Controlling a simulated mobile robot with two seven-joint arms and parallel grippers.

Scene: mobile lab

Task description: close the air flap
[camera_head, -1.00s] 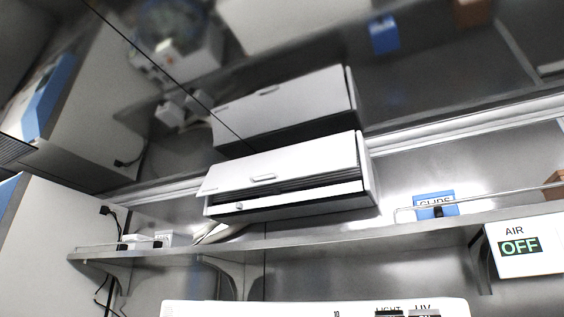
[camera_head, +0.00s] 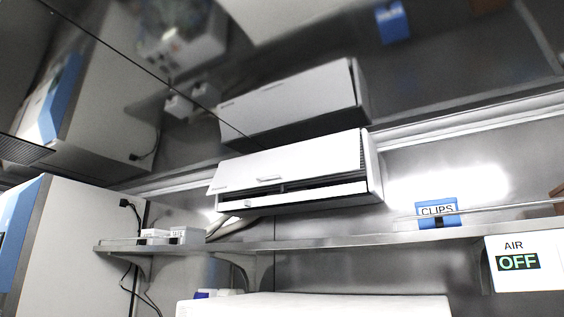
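The air unit is a white box (camera_head: 372,160) mounted high on the steel wall, above the shelf. Its front flap (camera_head: 290,165) is a white panel with a small handle (camera_head: 269,179) near its lower edge. The flap stands out from the body, tilted, with a dark gap and slats (camera_head: 310,184) showing beneath its lower edge. Neither of my grippers is in view.
A steel shelf (camera_head: 330,242) runs below the unit, with a blue CLIPS box (camera_head: 437,212) and small white boxes (camera_head: 186,235) on it. An AIR OFF sign (camera_head: 518,262) hangs at right. A white cabinet (camera_head: 75,245) stands at left. The shiny ceiling mirrors the unit.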

